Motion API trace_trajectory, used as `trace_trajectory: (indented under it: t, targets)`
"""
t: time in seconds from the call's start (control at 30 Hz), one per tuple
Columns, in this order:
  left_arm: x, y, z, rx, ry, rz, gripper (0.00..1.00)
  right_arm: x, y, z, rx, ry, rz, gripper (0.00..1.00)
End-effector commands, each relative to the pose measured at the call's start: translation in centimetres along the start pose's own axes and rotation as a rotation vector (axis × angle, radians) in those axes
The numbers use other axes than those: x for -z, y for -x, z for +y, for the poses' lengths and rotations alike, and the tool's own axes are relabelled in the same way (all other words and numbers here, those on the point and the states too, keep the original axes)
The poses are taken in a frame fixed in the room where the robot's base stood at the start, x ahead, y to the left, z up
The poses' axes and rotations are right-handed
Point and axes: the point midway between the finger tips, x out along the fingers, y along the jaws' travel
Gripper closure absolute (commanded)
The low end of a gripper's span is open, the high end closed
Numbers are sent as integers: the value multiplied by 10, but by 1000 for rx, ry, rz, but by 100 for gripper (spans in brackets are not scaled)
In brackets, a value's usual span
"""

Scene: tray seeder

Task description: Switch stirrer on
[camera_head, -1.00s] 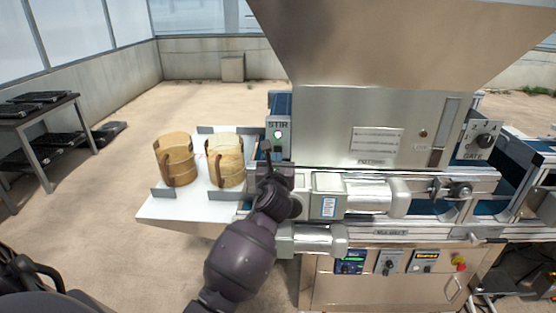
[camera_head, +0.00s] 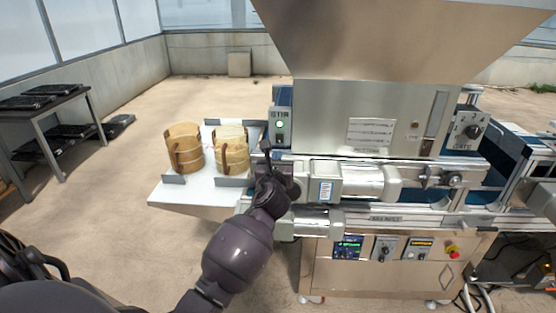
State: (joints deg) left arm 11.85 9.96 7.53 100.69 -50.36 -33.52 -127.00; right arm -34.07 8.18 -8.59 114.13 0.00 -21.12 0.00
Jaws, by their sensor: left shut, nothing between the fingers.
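The stirrer panel, a grey box marked STIR (camera_head: 280,114), stands at the left side of the seeder below the hopper. Its round lamp (camera_head: 280,125) glows pale green. My left gripper (camera_head: 266,147) is shut and empty, pointing up just below and left of the lamp. It looks slightly apart from the panel, but the exact gap cannot be told. The lower part of the panel is partly hidden by the gripper and the machine's rail. My right gripper is not in view.
The large steel hopper (camera_head: 390,40) rises above the machine. Two wooden tubs (camera_head: 185,148) stand on a white shelf (camera_head: 185,194) left of my gripper. A GATE knob (camera_head: 472,131) is on the right. Lower front controls (camera_head: 384,249) sit below. Open floor lies left.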

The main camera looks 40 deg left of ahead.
Motion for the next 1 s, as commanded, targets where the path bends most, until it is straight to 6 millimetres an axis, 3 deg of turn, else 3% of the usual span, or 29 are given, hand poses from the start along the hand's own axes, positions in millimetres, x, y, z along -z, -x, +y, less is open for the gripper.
trace_trajectory:
  t: [0.4, 0.83, 1.0]
  targets:
    - [0, -1, 2, 1, -1, -2, 100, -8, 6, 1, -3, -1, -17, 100]
    - [-1, -1, 2, 1, 1, -2, 100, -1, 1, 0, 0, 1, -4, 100]
    - [-1, -1, 1, 3, 102, -4, 100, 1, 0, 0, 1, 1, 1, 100]
